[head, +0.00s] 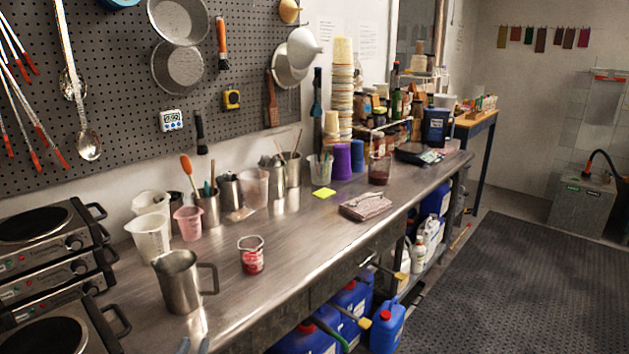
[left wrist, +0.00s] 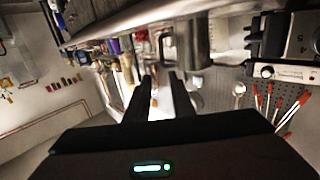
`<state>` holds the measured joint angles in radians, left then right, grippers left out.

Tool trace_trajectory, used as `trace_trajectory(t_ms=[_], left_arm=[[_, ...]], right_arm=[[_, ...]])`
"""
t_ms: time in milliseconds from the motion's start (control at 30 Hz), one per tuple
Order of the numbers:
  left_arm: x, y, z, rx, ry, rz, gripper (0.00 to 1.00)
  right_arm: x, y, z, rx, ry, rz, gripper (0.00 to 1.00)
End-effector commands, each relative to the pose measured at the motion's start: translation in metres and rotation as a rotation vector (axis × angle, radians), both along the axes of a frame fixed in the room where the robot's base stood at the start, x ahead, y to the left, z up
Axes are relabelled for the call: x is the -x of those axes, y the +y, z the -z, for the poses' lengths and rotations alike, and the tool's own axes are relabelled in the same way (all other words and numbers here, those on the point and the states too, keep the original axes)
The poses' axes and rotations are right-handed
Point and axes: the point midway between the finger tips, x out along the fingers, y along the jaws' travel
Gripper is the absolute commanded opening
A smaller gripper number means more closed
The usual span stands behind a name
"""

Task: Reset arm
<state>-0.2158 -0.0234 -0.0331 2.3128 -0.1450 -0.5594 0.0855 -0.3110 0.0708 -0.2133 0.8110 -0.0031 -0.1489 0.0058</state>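My left gripper shows in the left wrist view (left wrist: 161,97) with its two dark fingers apart and nothing between them. Its fingertips just show at the bottom edge of the head view (head: 194,346), in front of the steel pitcher (head: 178,281) and apart from it as far as I can tell. The pitcher stands upright on the steel workbench (head: 300,245). The rest of my left arm is out of the head view. My right gripper is in neither view.
A small beaker with red contents (head: 251,255) stands right of the pitcher. Stacked hot plates (head: 45,260) stand at the left. White jugs (head: 148,236) and steel cups line the bench's back. A folded cloth (head: 366,206) lies near its front edge. Blue jugs (head: 387,325) stand below.

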Motion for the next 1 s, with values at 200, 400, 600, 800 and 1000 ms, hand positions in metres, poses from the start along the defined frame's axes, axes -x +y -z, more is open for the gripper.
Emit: trace_trajectory(t_ms=[200,400,600,800,1000], left_arm=[[-0.006,-0.006,0.032,-0.003,0.050,0.015,0.22],[-0.012,-0.013,0.078,-0.007,0.121,0.034,0.22],[-0.012,-0.023,0.148,-0.014,0.226,0.062,0.22],[0.008,-0.038,0.267,-0.025,0.404,0.107,0.22],[0.056,-0.049,0.384,-0.035,0.587,0.147,0.22]], right_arm=[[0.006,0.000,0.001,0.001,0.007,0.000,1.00],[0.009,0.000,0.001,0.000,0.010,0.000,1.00],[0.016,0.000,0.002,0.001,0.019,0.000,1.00],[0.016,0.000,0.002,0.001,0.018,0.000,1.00],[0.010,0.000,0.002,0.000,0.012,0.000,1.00]])
